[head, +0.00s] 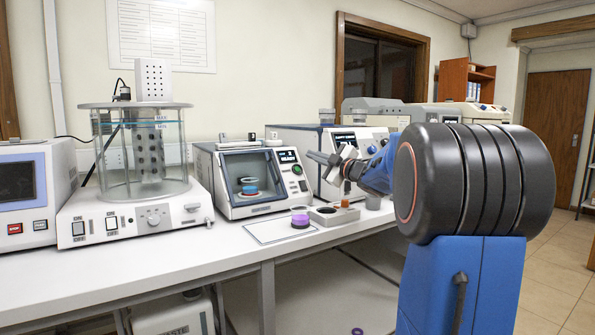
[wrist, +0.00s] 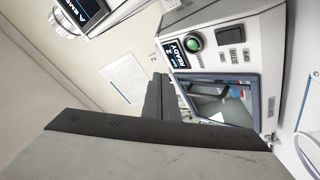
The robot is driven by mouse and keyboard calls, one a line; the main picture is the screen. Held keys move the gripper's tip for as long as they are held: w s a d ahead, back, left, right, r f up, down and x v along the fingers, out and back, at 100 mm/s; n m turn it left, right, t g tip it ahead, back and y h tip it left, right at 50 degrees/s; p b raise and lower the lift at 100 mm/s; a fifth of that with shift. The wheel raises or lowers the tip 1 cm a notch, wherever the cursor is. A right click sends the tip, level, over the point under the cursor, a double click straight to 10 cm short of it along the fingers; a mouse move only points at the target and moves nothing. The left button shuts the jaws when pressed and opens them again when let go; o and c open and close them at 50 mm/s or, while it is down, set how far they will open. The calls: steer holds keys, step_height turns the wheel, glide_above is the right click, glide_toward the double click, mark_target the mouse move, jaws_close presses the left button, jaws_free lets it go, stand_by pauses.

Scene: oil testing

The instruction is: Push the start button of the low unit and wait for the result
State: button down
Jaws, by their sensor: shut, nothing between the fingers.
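The low unit (head: 206,178) is a white and blue box with a dark-framed front window, standing on the bench in the middle of the head view. Its control panel has a small lit display, a round green button (head: 297,169) and a dark switch below. In the wrist view the display (wrist: 180,54) reads READY, with the green button (wrist: 193,42) and a black switch (wrist: 231,34) beside it. My gripper (head: 318,157) is shut and empty, in front and to the right of the panel. In the wrist view its dark fingers (wrist: 158,82) appear apart from the button.
A blue cup (head: 249,189) shows behind the unit's window. A purple-topped puck (head: 300,220) and a grey holder (head: 333,214) stand on the bench in front. A taller unit (head: 300,138) stands to the right; a glass bath (head: 112,160) stands to the left.

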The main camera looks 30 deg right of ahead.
steer(key=shift+w+a+f, duration=0.1)
steer(key=shift+w+f, duration=0.65)
steer(key=shift+w, duration=0.25)
steer(key=shift+w+d+f, duration=0.1)
steer(key=shift+w+f, duration=0.65)
steer(key=shift+w, duration=0.2)
steer(key=shift+w+a+f, duration=0.1)
steer(key=shift+w+f, duration=0.65)
steer(key=shift+w, duration=0.25)
steer(key=shift+w+f, duration=0.1)
steer(key=shift+w+f, duration=0.15)
steer(key=shift+w, duration=0.1)
steer(key=shift+w+f, duration=0.25)
steer(key=shift+w, duration=0.05)
stand_by(0.8)
steer(key=shift+s+r, duration=0.5)
steer(key=shift+s, duration=0.15)
steer(key=shift+s+r, duration=0.1)
stand_by(0.4)
steer(key=shift+s+r, duration=0.7)
steer(key=shift+s, duration=0.25)
steer(key=shift+s+r, duration=0.7)
steer(key=shift+s, duration=0.25)
